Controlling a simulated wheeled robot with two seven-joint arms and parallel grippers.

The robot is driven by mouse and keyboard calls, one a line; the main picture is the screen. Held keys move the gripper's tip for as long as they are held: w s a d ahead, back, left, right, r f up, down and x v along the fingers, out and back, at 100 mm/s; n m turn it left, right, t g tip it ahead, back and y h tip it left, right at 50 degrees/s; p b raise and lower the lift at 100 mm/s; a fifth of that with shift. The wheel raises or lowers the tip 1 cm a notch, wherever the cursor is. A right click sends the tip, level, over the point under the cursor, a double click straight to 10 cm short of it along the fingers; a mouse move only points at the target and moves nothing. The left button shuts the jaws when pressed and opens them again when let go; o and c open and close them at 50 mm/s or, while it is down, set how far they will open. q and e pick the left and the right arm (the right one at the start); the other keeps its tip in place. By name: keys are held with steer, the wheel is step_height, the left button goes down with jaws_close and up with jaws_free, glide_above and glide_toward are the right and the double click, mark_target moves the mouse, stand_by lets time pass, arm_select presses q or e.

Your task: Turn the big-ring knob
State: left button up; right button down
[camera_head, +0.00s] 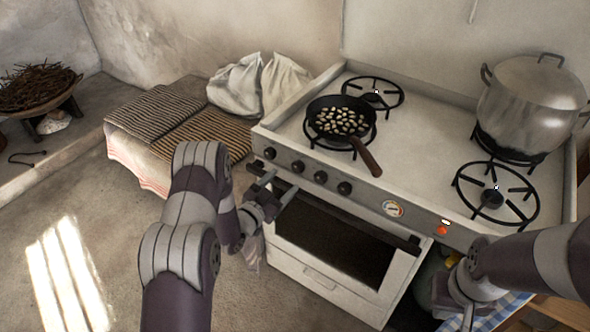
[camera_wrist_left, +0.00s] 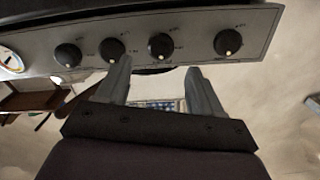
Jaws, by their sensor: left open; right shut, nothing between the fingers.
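The white stove's front panel carries a row of several black knobs, seen in the head view as first (camera_head: 270,153), second (camera_head: 298,165), third (camera_head: 320,177) and fourth (camera_head: 344,188) from the left. The wrist view shows them too (camera_wrist_left: 67,54) (camera_wrist_left: 112,49) (camera_wrist_left: 161,45) (camera_wrist_left: 228,42), each with a pale pointer dot. Their markings are too small to read, so I cannot tell which is the big-ring knob. My left gripper (camera_head: 276,186) (camera_wrist_left: 158,72) is open and empty, in front of and slightly below the panel, apart from the knobs. My right gripper (camera_head: 462,315) is shut and empty, low at the stove's right front.
A black pan (camera_head: 340,118) holding pale pieces sits on the front-left burner, its handle over the front edge. A large pot (camera_head: 531,100) stands at the back right. The front-right burner (camera_head: 491,198) is bare. The oven handle bar (camera_head: 350,218) runs below the knobs.

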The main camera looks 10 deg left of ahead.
mark_target(294, 169)
arm_select(q)
steer(key=x, duration=0.6)
steer(key=shift+w+d, duration=0.1)
steer(key=shift+w, duration=0.25)
steer(key=c, duration=1.1)
steer(key=shift+o, duration=0.2)
steer(key=n+b, duration=0.1)
steer(key=n, duration=0.5)
steer(key=shift+n+b, duration=0.3)
steer(key=shift+n, duration=0.1)
steer(key=n, duration=0.3)
steer(key=shift+n, duration=1.9)
